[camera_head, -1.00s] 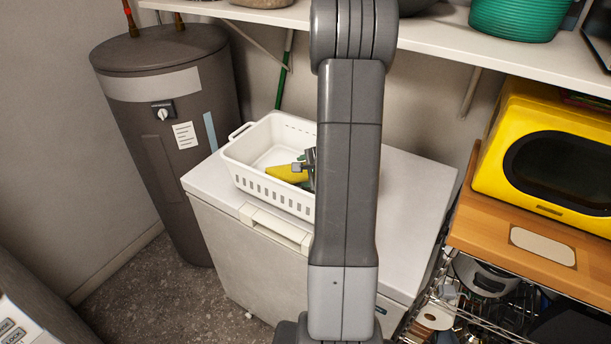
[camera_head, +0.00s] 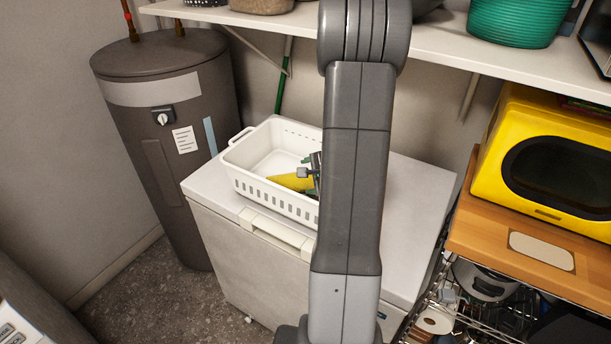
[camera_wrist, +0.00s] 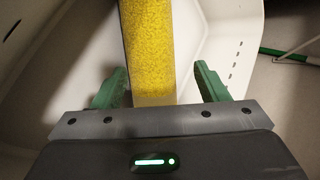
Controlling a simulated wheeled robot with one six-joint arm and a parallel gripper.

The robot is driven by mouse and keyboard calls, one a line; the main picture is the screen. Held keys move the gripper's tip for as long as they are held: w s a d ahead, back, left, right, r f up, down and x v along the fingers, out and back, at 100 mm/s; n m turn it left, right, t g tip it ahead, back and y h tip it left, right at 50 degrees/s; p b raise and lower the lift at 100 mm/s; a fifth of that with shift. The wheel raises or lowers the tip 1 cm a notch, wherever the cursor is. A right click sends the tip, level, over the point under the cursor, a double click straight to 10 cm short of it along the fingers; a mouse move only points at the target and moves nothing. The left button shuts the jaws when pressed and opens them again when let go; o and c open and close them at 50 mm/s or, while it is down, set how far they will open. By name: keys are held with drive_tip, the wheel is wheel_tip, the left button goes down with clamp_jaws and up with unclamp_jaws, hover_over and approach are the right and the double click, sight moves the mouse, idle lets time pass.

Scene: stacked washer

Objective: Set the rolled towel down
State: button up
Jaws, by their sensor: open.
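The rolled towel is yellow and lies in a white basket (camera_head: 262,185) on the white chest; part of the towel (camera_head: 291,181) shows left of my arm in the head view. In the wrist view the towel (camera_wrist: 150,50) runs lengthwise between my green fingers, with a gap on each side. My gripper (camera_wrist: 160,85) is open around the towel inside the basket and does not grip it. In the head view my arm hides the basket's right end and most of my gripper.
The white chest (camera_head: 405,200) has free top to the basket's right. A dark water heater (camera_head: 165,130) stands left. A shelf (camera_head: 450,45) runs above, holding a teal basket (camera_head: 515,20). A yellow microwave (camera_head: 550,150) sits on a wooden-topped rack (camera_head: 480,235) at right.

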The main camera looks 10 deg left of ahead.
drive_tip(key=p+v, duration=0.2)
drive_tip(key=v, duration=0.7)
drive_tip(key=b+x, duration=0.2)
drive_tip(key=x, duration=0.6)
drive_tip(key=shift+s, duration=0.1)
drive_tip(key=shift+w+a+f, duration=0.35)
drive_tip(key=shift+w, duration=0.05)
